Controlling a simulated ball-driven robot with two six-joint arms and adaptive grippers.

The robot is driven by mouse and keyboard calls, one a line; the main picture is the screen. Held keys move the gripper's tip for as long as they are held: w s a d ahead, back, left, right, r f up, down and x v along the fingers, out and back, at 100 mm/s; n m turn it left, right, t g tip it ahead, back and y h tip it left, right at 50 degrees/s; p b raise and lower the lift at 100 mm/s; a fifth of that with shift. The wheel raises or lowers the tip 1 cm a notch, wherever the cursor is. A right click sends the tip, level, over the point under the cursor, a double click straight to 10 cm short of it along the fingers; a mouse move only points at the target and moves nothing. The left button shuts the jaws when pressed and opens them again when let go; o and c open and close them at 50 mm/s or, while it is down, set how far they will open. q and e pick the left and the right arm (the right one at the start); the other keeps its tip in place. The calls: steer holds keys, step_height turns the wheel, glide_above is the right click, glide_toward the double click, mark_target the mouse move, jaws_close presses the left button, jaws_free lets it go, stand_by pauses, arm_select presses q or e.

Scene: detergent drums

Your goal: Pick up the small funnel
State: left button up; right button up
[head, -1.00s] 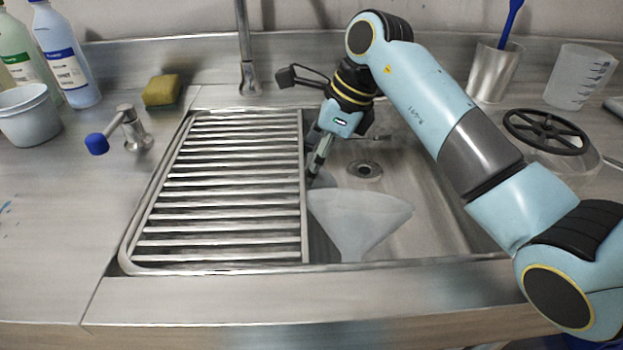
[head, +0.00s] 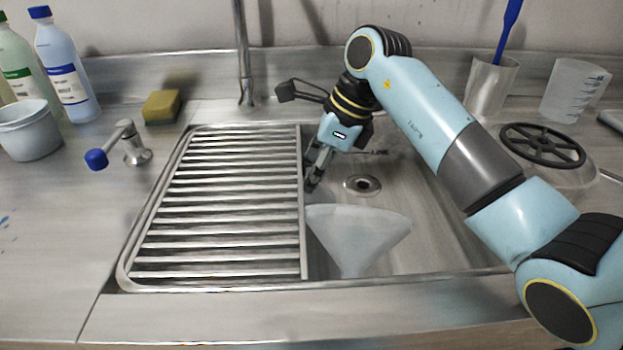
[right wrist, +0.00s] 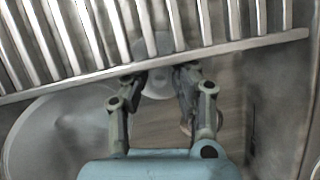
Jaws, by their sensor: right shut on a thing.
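My right gripper (head: 313,184) is in the sink beside the right edge of the slatted rack. In the right wrist view my right gripper (right wrist: 156,78) is shut on a small, pale, translucent piece (right wrist: 158,86), which I take to be the small funnel. It is partly hidden by the fingers and the rack, and I cannot make it out in the head view. A large translucent funnel (head: 357,236) lies in the sink in front of the gripper. It also shows in the right wrist view (right wrist: 55,130), at the left. My left gripper is not in view.
The slatted metal rack (head: 215,207) covers the left of the sink. The drain (head: 362,185) is right of the gripper. A tap stands behind. A black handwheel (head: 542,147), metal cup (head: 490,88) and measuring beaker (head: 574,90) stand at right; a sponge (head: 162,107) and bottles at left.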

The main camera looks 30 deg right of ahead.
steer(key=shift+s+d+r, duration=0.15)
steer(key=shift+s+d, duration=0.05)
steer(key=shift+d, duration=0.05)
jaws_close()
steer(key=s+d+r, duration=0.7)
steer(key=s+d, duration=0.1)
steer(key=d, duration=0.3)
step_height(320, 180, up, 9)
steer(key=p, duration=0.5)
steer(key=shift+a+f, duration=0.15)
steer(key=shift+f, duration=0.05)
